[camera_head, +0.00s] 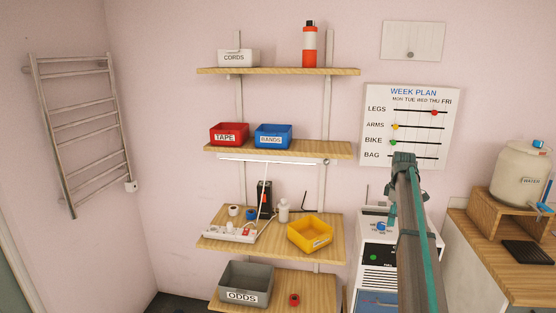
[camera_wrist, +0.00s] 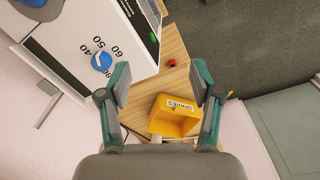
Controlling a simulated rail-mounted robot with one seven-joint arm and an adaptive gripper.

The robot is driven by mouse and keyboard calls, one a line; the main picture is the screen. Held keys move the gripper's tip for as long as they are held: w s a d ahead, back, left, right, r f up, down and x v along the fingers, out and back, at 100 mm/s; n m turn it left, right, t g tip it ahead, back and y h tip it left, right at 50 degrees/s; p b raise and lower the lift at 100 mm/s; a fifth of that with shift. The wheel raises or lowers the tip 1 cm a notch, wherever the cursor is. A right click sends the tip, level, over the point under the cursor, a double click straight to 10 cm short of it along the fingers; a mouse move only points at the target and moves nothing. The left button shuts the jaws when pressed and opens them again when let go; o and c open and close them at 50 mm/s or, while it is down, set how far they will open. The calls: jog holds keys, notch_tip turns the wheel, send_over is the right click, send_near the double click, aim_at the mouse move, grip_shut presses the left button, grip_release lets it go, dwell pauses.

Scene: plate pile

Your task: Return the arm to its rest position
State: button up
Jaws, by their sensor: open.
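My arm (camera_head: 416,250) rises from the lower edge right of centre in the head view, in front of the white machine. Part of the white machine is hidden behind the arm.
Left of the arm, wall shelves hold a yellow bin (camera_head: 310,233), a power strip (camera_head: 230,231), a red tape bin (camera_head: 229,133) and a grey odds bin (camera_head: 246,283). The white machine (camera_head: 377,240) is close behind the arm. A water container (camera_head: 520,165) stands at right.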

jog(key=s+a+f+m+g, duration=0.1)
jog(key=s+a+f+m, duration=0.35)
jog(key=s+f, duration=0.65)
jog(key=s+a+f+m, duration=0.3)
jog(key=s+a+f, duration=0.35)
jog(key=f, duration=0.95)
jog(key=s+a+f+m+g, duration=0.1)
jog(key=s+a+f+m, duration=0.25)
jog(key=s+f, duration=0.8)
jog(key=s+a+f+g, duration=0.1)
jog(key=s+a+f, duration=0.2)
jog(key=s, duration=1)
jog(key=s+a+f+g, duration=0.2)
jog(key=s+a+f, duration=0.2)
jog(key=s, duration=0.9)
jog(key=s+a+f+g, duration=0.2)
jog(key=s+a+f, duration=0.2)
jog(key=s+f, duration=0.5)
jog(key=s, duration=0.4)
jog(key=shift+s+a, duration=0.2)
jog(key=shift+s, duration=0.15)
